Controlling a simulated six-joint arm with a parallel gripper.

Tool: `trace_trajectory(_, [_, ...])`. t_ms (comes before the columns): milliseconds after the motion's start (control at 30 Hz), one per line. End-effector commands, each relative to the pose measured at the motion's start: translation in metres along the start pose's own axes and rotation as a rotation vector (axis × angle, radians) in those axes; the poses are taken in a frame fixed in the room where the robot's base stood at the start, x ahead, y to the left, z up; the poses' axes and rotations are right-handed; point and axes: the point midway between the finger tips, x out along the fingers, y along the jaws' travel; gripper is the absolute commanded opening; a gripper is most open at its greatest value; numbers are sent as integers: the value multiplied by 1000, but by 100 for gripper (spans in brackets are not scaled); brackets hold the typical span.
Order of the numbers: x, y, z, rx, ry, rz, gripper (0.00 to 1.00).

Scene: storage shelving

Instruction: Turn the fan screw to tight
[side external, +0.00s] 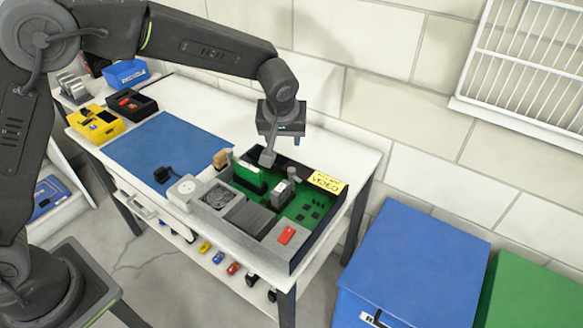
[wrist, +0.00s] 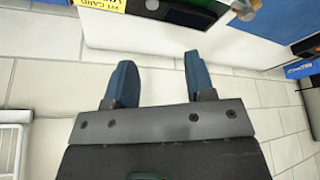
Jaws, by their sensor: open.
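In the side view, an open case (side external: 322,240) with a green circuit board (side external: 313,200) lies on the white table. A dark round fan (side external: 215,197) shows in a grey block at its left part. I cannot pick out the fan screw for certain. My gripper (side external: 268,158) points down above the case's back edge, to the right of and behind the fan. In the wrist view my gripper (wrist: 158,62) has its two blue fingers apart with nothing between them. A yellow label (wrist: 102,4) and part of the case show at that view's top edge.
Tall parts, including a green card (side external: 249,177) and a dark block (side external: 283,193), stand up inside the case. A blue mat (side external: 165,142) lies to the left. A yellow bin (side external: 96,124) stands farther left. The wall (side external: 370,100) is close behind the table.

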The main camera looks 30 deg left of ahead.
Motion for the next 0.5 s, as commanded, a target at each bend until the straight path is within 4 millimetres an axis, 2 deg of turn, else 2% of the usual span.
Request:
trace_trajectory(33, [11,7,2,-7,0,-6,50])
trace_trajectory(167, [24,15,4,-27,4,-12,50])
trace_trajectory(367, [43,15,4,-30,3,-15,50])
trace_trajectory(500, [70,15,4,-30,2,-15,50])
